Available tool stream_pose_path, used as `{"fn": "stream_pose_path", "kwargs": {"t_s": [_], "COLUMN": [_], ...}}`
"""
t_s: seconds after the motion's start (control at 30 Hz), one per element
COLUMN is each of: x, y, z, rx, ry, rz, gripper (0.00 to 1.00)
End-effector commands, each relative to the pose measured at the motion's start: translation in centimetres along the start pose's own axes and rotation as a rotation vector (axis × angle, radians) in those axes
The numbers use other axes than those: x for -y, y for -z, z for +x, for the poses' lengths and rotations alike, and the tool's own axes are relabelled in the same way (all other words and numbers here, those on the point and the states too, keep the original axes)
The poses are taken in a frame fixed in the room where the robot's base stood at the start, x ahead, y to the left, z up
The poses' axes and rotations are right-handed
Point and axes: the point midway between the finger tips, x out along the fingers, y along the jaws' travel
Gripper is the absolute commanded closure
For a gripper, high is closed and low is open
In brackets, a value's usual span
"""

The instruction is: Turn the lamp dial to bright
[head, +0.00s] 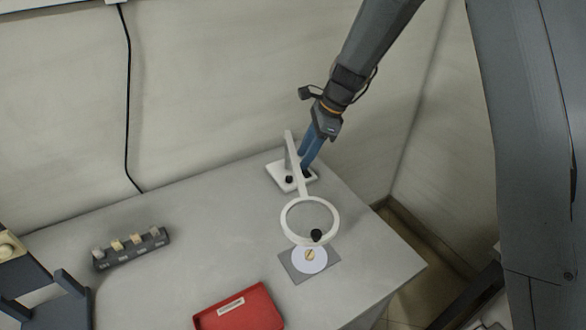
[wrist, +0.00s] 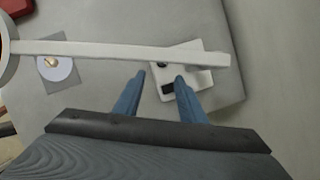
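The white lamp stands at the table's back right, with its base (head: 284,185) flat on the table and its ring head (head: 283,222) reaching forward. A round black knob (head: 289,179) sits on the base; any bright mark is too small to read. In the wrist view the lamp's arm (wrist: 110,49) crosses above the base (wrist: 193,97) and partly hides a dark knob (wrist: 162,66). A dark rectangular patch (wrist: 168,88) also shows on the base.
A red tray (head: 262,309) lies at the front, and a dark rack with several blocks (head: 133,257) at left. The table's middle is clear.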

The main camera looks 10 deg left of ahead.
Motion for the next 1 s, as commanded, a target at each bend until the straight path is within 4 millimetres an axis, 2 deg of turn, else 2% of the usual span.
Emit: {"fn": "stream_pose_path", "kwargs": {"t_s": [0.17,0.43,0.6,0.73,1.0], "x": [0.4,0.3,0.4,0.4,0.4], "y": [-0.6,-0.6,-0.6,-0.6,-0.6], "z": [1.4,5.5,7.3,7.9,8.1], "rx": [0.011,0.009,0.009,0.009,0.009], "ry": [-0.004,-0.004,-0.001,-0.001,0.000], "rz": [0.030,0.028,0.027,0.026,0.025], "gripper": [0.63,0.63,0.63,0.63,0.63]}}
